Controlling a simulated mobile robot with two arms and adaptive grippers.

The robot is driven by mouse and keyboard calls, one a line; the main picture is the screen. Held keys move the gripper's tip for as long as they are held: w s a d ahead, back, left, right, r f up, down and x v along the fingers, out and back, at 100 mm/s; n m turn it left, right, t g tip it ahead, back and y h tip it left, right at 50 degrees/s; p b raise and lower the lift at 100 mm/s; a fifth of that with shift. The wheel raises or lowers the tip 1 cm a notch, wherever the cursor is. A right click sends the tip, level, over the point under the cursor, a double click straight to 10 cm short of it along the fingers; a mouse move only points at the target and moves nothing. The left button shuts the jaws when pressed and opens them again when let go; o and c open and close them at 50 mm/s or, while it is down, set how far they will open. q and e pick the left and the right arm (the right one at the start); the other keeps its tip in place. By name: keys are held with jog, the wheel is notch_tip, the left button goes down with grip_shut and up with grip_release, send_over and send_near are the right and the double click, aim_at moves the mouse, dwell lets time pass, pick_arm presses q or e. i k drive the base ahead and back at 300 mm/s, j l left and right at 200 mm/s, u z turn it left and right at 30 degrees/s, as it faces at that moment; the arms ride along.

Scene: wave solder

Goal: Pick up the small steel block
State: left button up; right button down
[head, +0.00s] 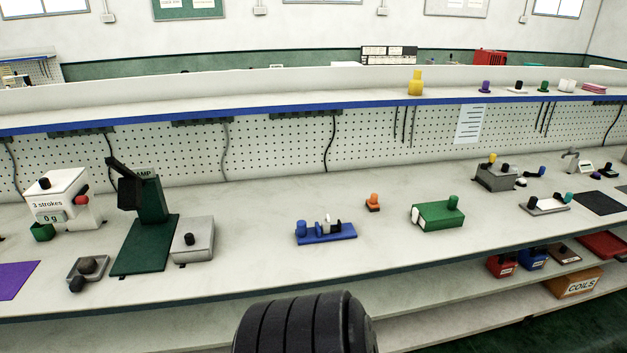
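No piece in the head view is plainly marked as the small steel block. A small pale grey piece (323,225) stands on the blue fixture (340,236) at the middle of the bench, and it is too small to tell its material. A larger grey block with a black knob (193,241) sits beside the green press base (146,251). A low grey holder with a dark round piece (88,269) lies to the left of that base. Neither of my grippers is in view. A black ribbed part, likely of my own arm, shows at the bottom centre.
The bench (270,260) is clear around the blue fixture. A small orange piece (373,203) and a green box (439,216) stand to its right. A grey box (495,178) is further right. A white scale (63,198) stands at left. An upper shelf with a blue edge (270,113) runs behind.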

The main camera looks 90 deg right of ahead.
aim_at(325, 222)
jog(key=z, duration=2.85)
jog(key=i+u, duration=0.3)
jog(key=i, duration=0.7)
